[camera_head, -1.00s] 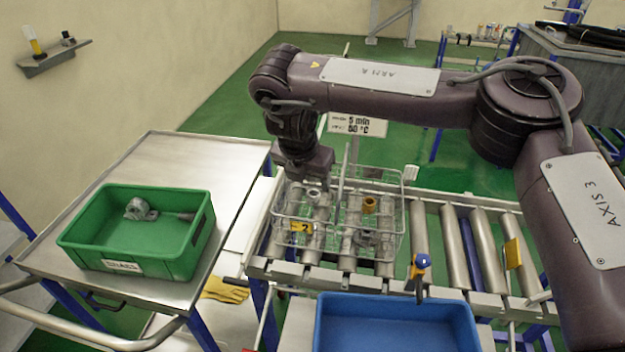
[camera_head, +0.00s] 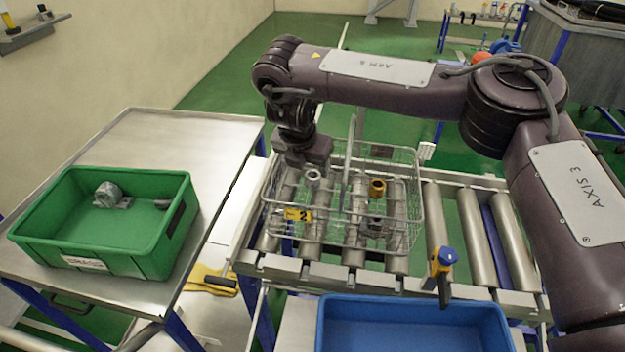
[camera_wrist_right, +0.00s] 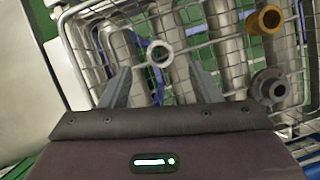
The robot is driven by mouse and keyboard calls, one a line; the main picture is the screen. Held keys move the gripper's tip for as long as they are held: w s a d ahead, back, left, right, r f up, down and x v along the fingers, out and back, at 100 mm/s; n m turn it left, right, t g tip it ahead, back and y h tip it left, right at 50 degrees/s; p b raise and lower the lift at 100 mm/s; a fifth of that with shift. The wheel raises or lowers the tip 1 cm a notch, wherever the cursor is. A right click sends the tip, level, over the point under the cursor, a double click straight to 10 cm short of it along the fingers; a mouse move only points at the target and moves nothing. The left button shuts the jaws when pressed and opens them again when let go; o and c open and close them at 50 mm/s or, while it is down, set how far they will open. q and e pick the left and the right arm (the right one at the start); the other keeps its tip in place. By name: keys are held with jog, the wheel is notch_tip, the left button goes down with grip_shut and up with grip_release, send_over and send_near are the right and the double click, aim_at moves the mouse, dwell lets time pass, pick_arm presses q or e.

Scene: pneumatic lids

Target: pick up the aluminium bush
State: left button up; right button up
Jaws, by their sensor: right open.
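The aluminium bush (camera_head: 312,177) is a small silver ring standing in the wire basket (camera_head: 418,215), just below my right gripper in the head view. In the right wrist view the bush (camera_wrist_right: 160,54) shows its open bore between and just beyond the fingertips. My right gripper (camera_wrist_right: 160,78) is open, with nothing between its jaws. In the head view its fingers are hard to make out against the basket. My left gripper is out of view.
A bronze bush (camera_head: 377,188) and a dark grey flanged part (camera_head: 372,224) share the basket, which stands on a roller conveyor (camera_head: 466,230). A green bin (camera_head: 130,262) with grey parts is at left. A blue bin (camera_head: 415,312) is in front.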

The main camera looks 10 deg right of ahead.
aim_at(312, 176)
jog(key=p+x, duration=0.2)
jog(key=x, duration=0.2)
jog(key=shift+f, duration=0.1)
jog(key=shift+w+d+f, duration=0.15)
jog(key=shift+f, duration=0.25)
jog(key=c, duration=1.1)
